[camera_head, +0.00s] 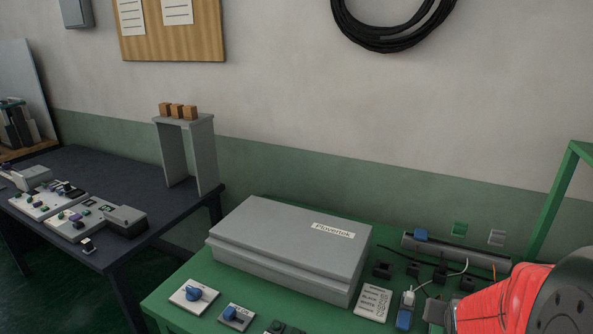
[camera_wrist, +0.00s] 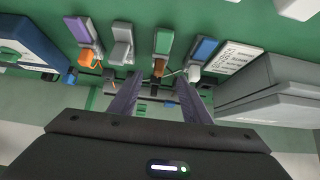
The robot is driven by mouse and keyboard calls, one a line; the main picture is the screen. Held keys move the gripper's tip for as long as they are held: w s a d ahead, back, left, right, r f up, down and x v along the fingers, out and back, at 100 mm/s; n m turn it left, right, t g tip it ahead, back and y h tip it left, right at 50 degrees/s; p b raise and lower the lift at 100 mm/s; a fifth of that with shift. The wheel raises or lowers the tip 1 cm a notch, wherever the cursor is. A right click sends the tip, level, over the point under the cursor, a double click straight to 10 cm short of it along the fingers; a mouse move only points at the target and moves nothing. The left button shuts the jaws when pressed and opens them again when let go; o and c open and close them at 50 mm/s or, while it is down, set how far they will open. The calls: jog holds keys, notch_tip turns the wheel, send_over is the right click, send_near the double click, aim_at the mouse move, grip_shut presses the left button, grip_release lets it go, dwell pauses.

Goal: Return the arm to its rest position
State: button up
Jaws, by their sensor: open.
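My gripper (camera_wrist: 159,88) shows in the wrist view as two dark fingers spread apart, with nothing held between them. It is open. Beyond the fingertips, small switch-like parts and thin wires on the green bench show between and around them, apart from or touching I cannot tell. In the head view my red and dark arm (camera_head: 510,300) reaches in at the lower right, over the right end of the green bench (camera_head: 165,297). The gripper's fingers are not clearly seen there.
A large grey box (camera_head: 290,245) takes up the bench's middle. A label card (camera_head: 374,302), a blue-knobbed switch (camera_head: 194,294) and a grey rail (camera_head: 455,249) lie around it. A green frame post (camera_head: 550,215) stands at right. A dark table (camera_head: 110,175) with panels is at left.

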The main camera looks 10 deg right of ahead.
jog(key=s+a+g+y, duration=0.2)
jog(key=s+a+g, duration=0.2)
jog(key=s+a, duration=0.25)
jog(key=s+a+r+n+t+y, duration=0.1)
jog(key=s+a+r+n, duration=0.1)
jog(key=a+r, duration=0.5)
jog(key=s+a+r+n+t+y, duration=0.1)
jog(key=s+a+r+n, duration=0.2)
jog(key=a+r, duration=0.4)
jog(key=a+n, duration=0.1)
jog(key=a, duration=0.6)
jog(key=shift+a+n+y, duration=0.3)
jog(key=shift+n+y, duration=0.1)
